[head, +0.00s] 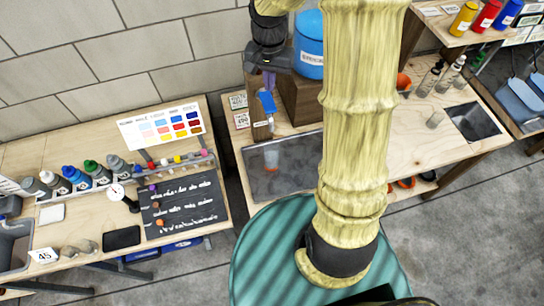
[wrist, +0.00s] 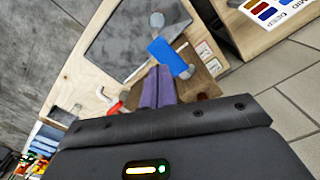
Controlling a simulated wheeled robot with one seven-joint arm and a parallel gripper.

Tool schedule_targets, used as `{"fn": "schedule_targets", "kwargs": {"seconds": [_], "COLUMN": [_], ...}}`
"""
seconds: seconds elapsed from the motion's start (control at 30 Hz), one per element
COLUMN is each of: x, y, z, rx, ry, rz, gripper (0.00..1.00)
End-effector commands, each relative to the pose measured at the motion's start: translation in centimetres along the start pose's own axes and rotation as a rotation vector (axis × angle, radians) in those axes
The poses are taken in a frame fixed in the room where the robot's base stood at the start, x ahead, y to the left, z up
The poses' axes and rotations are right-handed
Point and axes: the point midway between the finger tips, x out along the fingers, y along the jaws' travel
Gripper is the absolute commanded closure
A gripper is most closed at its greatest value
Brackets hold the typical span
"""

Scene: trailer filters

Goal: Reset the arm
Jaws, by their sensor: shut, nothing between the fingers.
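My gripper (head: 269,84) hangs from my arm above the middle wooden bench, near its back edge. Its two purple fingers are together in the wrist view (wrist: 157,72), with nothing between them. A blue block-like item (head: 267,102) is just below the fingertips in the head view. In the wrist view the blue item (wrist: 168,56) shows just beyond the tips and apart from the grip; whether it touches them I cannot tell. My thick yellow-sleeved arm hides part of the middle bench.
A dark tray (head: 284,182) lies on the middle bench. A blue container (head: 309,45) stands on a brown block behind the gripper. The left bench holds several bottles (head: 95,172), a dial (head: 116,191) and a black written board (head: 184,206). Grey floor lies between the benches.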

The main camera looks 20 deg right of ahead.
Motion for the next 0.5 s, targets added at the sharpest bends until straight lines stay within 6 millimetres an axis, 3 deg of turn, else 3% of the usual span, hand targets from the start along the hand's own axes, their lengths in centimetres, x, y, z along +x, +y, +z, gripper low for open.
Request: {"fn": "schedule_targets", "kwargs": {"seconds": [0.37, 0.5], "x": [0.09, 0.77], "y": [0.02, 0.45], "z": [0.04, 0.97], "rx": [-0.001, -0.04], "ry": [0.0, 0.014], "rz": [0.0, -0.005], "gripper": [1.0, 1.0]}}
